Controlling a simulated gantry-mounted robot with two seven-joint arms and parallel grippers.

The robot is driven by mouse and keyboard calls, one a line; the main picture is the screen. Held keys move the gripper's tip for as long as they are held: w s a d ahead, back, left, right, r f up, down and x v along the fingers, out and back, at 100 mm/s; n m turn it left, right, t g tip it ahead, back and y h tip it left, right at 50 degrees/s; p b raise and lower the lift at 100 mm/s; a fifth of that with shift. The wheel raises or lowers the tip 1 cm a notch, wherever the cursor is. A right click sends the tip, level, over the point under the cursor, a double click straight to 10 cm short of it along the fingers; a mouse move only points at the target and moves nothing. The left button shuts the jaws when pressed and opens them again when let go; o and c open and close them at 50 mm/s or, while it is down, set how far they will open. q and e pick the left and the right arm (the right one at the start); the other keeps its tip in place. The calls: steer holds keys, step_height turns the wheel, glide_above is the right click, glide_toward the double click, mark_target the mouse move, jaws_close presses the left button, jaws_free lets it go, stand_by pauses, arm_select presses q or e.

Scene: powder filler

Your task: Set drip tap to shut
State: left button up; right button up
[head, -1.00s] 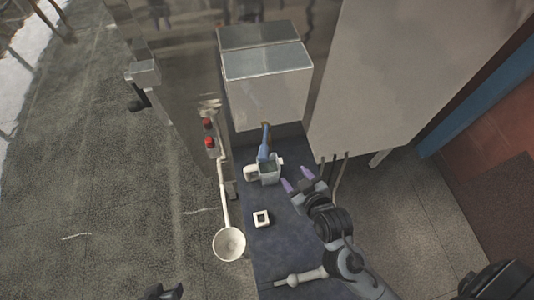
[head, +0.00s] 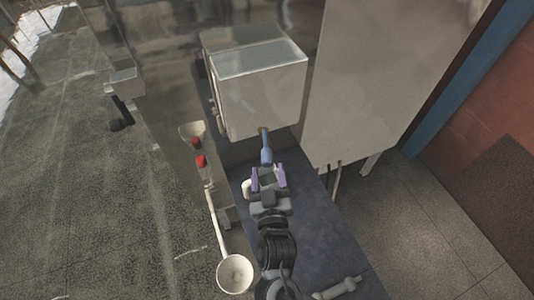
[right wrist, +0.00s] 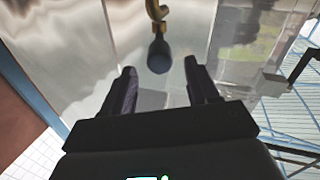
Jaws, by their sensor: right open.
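The drip tap, with a blue lever (head: 266,154) on a brass fitting, sticks out from the lower front of the grey metal box (head: 262,95). In the right wrist view the lever (right wrist: 160,58) shows end-on as a dark rounded tip, hanging below the brass fitting (right wrist: 157,14). My right gripper (head: 268,176) is open, with its two purple fingers just short of the lever. In the right wrist view the lever lies ahead of the gap between the fingers, apart from both. My left gripper does not clearly show.
A pale jug (head: 247,188) stands under the tap, mostly hidden by my right gripper. A white ladle (head: 235,272) hangs left of the dark bench (head: 328,238). Two red knobs (head: 200,160) sit left of the box. A pale handled tool (head: 338,289) lies on the bench's front.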

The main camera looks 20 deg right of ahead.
mark_target(267, 154)
steer(key=x, duration=0.6)
steer(key=shift+w+d+p, duration=0.15)
steer(key=shift+w+p, duration=0.15)
steer(key=shift+p, duration=0.05)
jaws_close()
